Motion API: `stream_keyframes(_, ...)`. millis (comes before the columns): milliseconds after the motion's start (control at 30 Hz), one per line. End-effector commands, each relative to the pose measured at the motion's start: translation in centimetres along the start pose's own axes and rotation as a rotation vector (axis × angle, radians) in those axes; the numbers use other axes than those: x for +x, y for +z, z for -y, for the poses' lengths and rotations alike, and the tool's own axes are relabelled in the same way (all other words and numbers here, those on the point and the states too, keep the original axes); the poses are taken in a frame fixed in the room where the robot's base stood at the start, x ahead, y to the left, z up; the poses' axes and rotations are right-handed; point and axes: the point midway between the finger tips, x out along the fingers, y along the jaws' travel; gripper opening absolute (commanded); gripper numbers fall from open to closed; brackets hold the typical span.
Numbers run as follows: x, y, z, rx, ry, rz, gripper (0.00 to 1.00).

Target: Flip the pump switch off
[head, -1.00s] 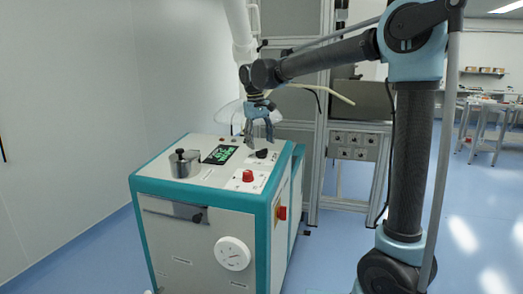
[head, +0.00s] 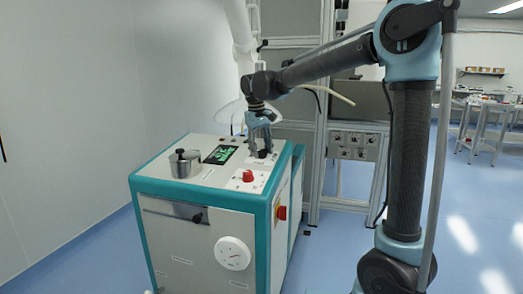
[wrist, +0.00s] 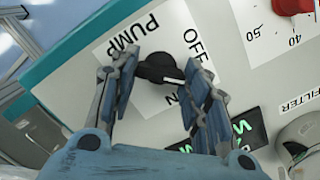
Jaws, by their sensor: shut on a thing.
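The pump switch (wrist: 158,68) is a black rotary knob on a white label reading PUMP, OFF and ON. In the wrist view the two blue fingers of my gripper (wrist: 160,76) stand on either side of the knob, shut on it. In the head view my gripper (head: 260,149) points down at the right rear of the machine's top, and the knob (head: 262,154) shows dark at the fingertips. Part of the ON lettering is hidden by a finger.
The white and teal machine (head: 200,215) carries a red knob (head: 248,176), a green-lit display (head: 220,155) and a lidded metal pot (head: 185,164) on top. A red switch (head: 281,212) is on its side. A metal frame (head: 322,120) stands behind.

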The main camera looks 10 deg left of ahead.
Motion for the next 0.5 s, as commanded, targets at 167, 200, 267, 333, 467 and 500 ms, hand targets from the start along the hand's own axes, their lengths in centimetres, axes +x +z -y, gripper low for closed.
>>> stream_keyframes(167, 0.02, 0.01, -0.11, -0.018, 0.004, 0.0, 0.19)
stream_keyframes(200, 0.02, 0.01, -0.11, -0.03, 0.006, 0.0, 0.19)
stream_keyframes(267, 0.02, 0.01, -0.11, -0.051, 0.008, 0.001, 0.19)
stream_keyframes(333, 0.02, 0.01, -0.1, -0.086, 0.012, 0.001, 0.19)
stream_keyframes(467, 0.02, 0.02, -0.07, -0.174, 0.022, 0.001, 0.19)
stream_keyframes(500, 0.02, 0.02, -0.07, -0.205, 0.025, 0.001, 0.19)
